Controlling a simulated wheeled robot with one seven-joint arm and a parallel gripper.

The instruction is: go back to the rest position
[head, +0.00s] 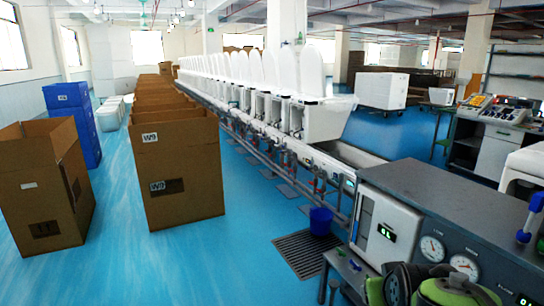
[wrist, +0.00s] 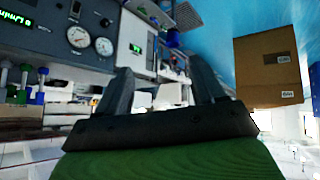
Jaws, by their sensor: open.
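My gripper (wrist: 160,66) shows in the wrist view, where the picture is upside down. Its two grey fingers stand well apart, with nothing between them. Beyond them are the grey test bench, its gauges and part of the line. In the head view the fingers are not visible. The grey test bench (head: 455,205) stands at the lower right, with two round gauges and a green digital display. White toilets (head: 318,112) stand in a long row on the line behind it.
Open cardboard boxes (head: 178,175) stand on the blue floor at left, with blue crates (head: 75,120) behind. A blue bucket (head: 320,221) sits beside a dark floor grate (head: 300,250) near the bench. Blue floor (head: 190,268) is clear at the lower left.

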